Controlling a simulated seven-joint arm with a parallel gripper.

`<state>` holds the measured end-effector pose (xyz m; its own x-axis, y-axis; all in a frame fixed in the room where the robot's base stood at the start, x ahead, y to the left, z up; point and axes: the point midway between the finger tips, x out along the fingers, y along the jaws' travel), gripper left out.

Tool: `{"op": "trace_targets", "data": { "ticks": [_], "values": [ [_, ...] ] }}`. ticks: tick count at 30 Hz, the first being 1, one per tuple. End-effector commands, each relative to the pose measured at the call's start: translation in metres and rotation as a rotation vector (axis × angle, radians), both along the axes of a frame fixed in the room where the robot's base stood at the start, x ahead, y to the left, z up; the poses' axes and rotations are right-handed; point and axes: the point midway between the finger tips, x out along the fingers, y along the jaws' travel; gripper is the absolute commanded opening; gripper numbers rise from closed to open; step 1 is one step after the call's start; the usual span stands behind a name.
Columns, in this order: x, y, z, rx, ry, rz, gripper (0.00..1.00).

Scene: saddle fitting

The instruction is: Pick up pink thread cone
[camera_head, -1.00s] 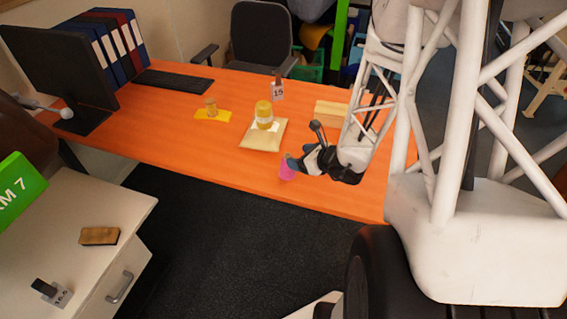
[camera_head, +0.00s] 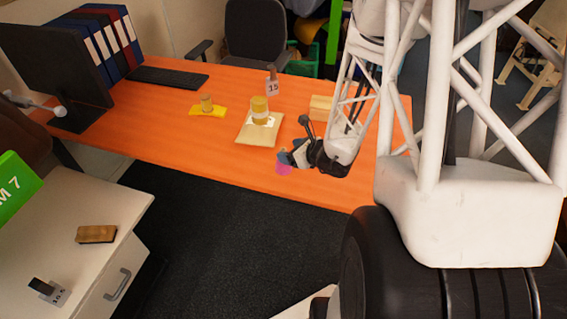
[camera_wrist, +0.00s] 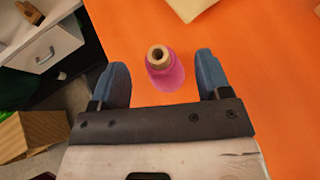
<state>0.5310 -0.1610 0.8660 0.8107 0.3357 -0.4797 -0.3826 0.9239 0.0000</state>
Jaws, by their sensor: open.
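The pink thread cone (camera_wrist: 165,76) stands on the orange desk between my gripper's two blue fingers in the wrist view, a little beyond the line of the fingertips' middle. Its tan top with a dark hole faces the camera. My gripper (camera_wrist: 163,75) is open, with clear space on both sides of the cone. In the head view the pink cone (camera_head: 283,169) shows near the desk's front edge, partly hidden by my gripper (camera_head: 288,157). I cannot tell the exact height of the fingers above the desk.
On the orange desk (camera_head: 190,150), a yellow cone (camera_head: 259,110) stands on a beige pad (camera_head: 255,135). A tan spool (camera_head: 206,103) sits on a yellow pad (camera_head: 205,111). A white cabinet (camera_head: 60,220) stands at lower left.

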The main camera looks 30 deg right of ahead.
Motion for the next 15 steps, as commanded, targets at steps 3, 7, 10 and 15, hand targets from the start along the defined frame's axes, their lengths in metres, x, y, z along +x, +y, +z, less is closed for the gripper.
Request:
{"op": "trace_targets", "data": {
  "ticks": [3, 7, 10, 15],
  "values": [
    [0.000, 0.000, 0.000, 0.000, 0.000, 0.000, 0.71],
    [0.001, 0.000, 0.000, 0.000, 0.000, 0.000, 0.71],
    [0.003, 0.002, -0.002, 0.000, 0.000, 0.001, 0.71],
    [0.012, 0.007, -0.007, 0.001, 0.000, 0.002, 0.71]
  ]
}}
